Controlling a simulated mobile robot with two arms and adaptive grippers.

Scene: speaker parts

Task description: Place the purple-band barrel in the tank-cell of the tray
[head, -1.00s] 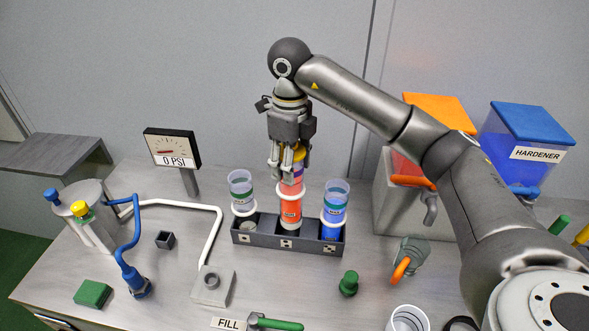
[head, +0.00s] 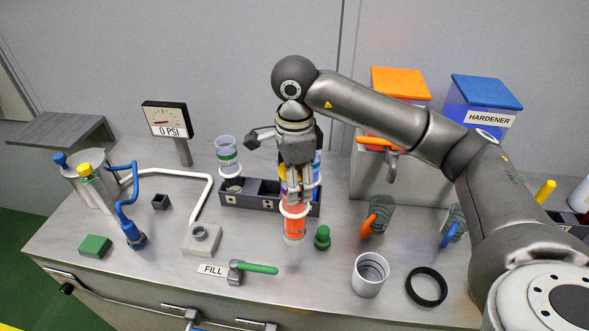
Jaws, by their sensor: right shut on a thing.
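A blue-filled barrel (head: 317,170) stands at the right end, mostly hidden behind my gripper. A dark tray edge (head: 572,224) shows at the far right. My left gripper is out of view.
A green knob (head: 322,237), a green-handled FILL valve (head: 250,269) and a grey block (head: 201,239) are close by. Orange (head: 400,85) and blue (head: 483,105) bins stand behind.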

